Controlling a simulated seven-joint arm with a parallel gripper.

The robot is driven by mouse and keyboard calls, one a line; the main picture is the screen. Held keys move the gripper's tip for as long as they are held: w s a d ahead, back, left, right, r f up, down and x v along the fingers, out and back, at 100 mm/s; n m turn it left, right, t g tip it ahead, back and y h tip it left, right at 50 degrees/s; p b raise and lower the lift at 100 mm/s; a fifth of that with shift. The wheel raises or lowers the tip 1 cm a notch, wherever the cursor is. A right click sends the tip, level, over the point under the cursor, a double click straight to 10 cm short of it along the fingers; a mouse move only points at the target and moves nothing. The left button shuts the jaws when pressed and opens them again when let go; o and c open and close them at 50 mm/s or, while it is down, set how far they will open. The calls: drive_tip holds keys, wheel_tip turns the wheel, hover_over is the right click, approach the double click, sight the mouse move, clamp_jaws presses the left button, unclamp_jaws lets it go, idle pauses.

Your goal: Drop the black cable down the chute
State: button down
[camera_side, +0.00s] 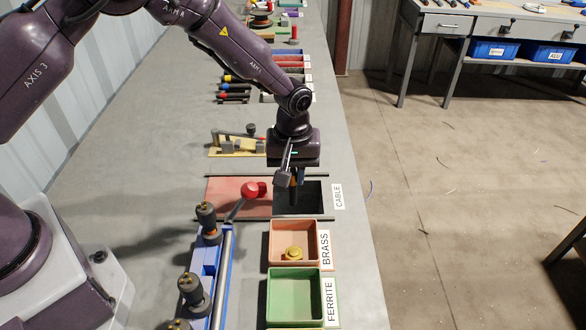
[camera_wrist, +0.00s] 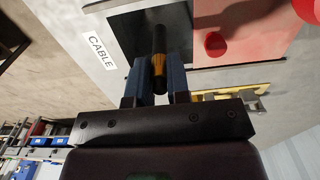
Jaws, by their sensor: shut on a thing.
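My gripper (camera_wrist: 157,70) is shut on the black cable (camera_wrist: 160,42), a short dark piece with an orange-yellow band (camera_wrist: 159,64) around it. The cable lies between the two blue fingers in the wrist view. In the side view my gripper (camera_side: 294,180) points down over the chute (camera_side: 316,198), a dark square opening labelled CABLE. The chute also shows behind the cable in the wrist view (camera_wrist: 128,32). The cable's lower end is hard to make out against the dark opening, so I cannot tell how far it is above or inside it.
A red plate (camera_side: 225,198) with a red knob (camera_side: 254,189) lies left of the chute. A BRASS bin (camera_side: 273,238) holding a brass piece and an empty-looking green FERRITE bin (camera_side: 270,298) stand in front. A blue fixture (camera_side: 208,262) with dark posts stands at the front left.

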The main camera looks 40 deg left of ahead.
idle(0.4)
drive_tip(key=c, duration=1)
unclamp_jaws()
drive_tip(key=shift+r, duration=3.45)
